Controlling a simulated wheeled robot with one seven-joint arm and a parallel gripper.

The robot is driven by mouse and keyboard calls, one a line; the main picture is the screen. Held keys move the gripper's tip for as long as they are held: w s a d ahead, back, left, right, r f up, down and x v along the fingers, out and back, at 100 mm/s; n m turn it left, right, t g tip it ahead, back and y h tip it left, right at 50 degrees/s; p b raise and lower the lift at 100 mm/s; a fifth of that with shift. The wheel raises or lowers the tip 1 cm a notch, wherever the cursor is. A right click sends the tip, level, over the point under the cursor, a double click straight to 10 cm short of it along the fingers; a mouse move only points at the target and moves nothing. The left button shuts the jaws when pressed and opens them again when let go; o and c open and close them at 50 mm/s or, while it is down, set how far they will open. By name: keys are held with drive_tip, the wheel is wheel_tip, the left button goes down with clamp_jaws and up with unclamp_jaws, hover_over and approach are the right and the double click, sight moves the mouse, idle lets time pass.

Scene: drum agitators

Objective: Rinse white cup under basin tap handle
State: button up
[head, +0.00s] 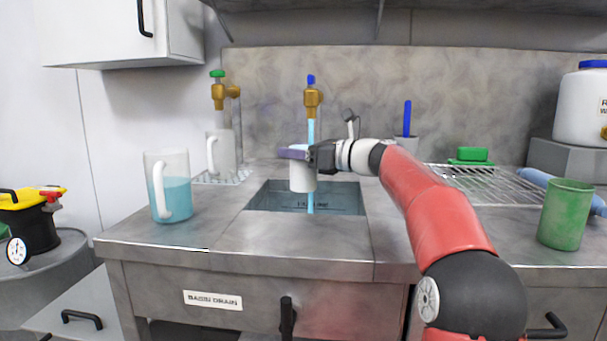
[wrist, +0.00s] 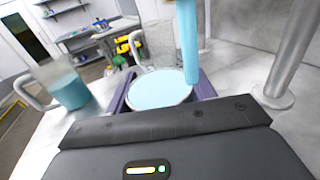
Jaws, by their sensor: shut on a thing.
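The white cup (head: 302,178) is held upright over the basin (head: 340,199) in the head view. My gripper (head: 296,153) is shut on the cup near its rim, with a purple finger on its side. In the wrist view the cup (wrist: 158,90) shows pale blue liquid inside, between the purple fingers. The basin tap (head: 312,98) has a blue handle (head: 311,80), and a blue stream (head: 311,130) falls from it. In the head view the stream passes behind or beside the cup and shows below it. In the wrist view the stream (wrist: 187,40) comes down at the cup's far right rim.
A clear jug with blue liquid (head: 172,188) stands left of the basin. Another jug (head: 221,152) stands under a green-handled tap (head: 218,90). The front counter edge is clear.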

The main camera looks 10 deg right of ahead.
drive_tip(key=s+a+b, duration=0.1)
drive_tip(key=s+b, duration=0.3)
drive_tip(key=s, duration=0.2)
drive_tip(key=shift+s+a, duration=0.25)
drive_tip(key=shift+s, duration=0.15)
idle(1.5)
drive_tip(key=s+a+r+p, duration=0.1)
drive_tip(key=s+r, duration=0.3)
drive_tip(key=s, duration=0.1)
drive_tip(key=shift+p, duration=0.35)
drive_tip(key=shift+a, duration=0.1)
idle(0.6)
